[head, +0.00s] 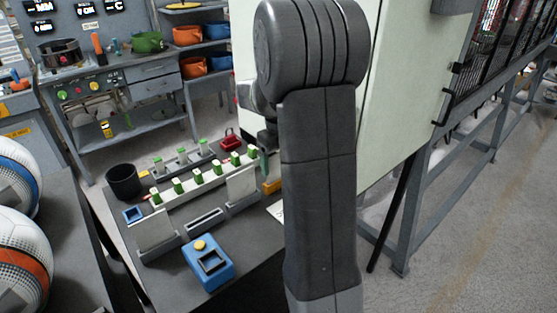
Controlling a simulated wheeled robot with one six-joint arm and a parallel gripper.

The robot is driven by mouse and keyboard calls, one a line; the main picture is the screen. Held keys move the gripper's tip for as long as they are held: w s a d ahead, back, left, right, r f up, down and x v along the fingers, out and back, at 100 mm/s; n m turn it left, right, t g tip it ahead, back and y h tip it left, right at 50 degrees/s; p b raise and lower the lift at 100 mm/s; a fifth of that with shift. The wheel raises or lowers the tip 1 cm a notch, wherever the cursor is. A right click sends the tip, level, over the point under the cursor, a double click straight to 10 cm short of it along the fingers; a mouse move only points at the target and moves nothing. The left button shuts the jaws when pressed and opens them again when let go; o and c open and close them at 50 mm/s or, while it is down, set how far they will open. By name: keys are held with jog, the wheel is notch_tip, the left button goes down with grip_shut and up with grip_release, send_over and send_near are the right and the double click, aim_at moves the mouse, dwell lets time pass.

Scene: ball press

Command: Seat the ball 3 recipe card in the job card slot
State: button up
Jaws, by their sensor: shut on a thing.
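My gripper (267,139) shows only in part at the left edge of my arm, which hides most of it. It is shut on a thin, greenish card (264,164), seen nearly edge-on above the right end of the bench; its print cannot be read. A low grey slotted holder (205,222) stands empty on the dark bench. On its left a pale card (155,230) stands upright in a holder, and on its right another pale card (242,187) does too. I cannot tell which holder is the job card slot.
A pale rail with several green-topped pieces (196,176) runs behind the holders. A blue box with a yellow button (208,262) stands in front. A black cup (123,181) is at left, a red item (231,139) at back. A pale cabinet (405,120) stands right.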

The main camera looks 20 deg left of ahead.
jog(key=o, duration=1)
notch_tip(320, 180, up, 12)
jog(key=shift+r, duration=0.1)
notch_tip(320, 180, down, 12)
jog(key=shift+f, duration=0.1)
jog(key=shift+r, duration=1.9)
jog(key=shift+f, duration=0.1)
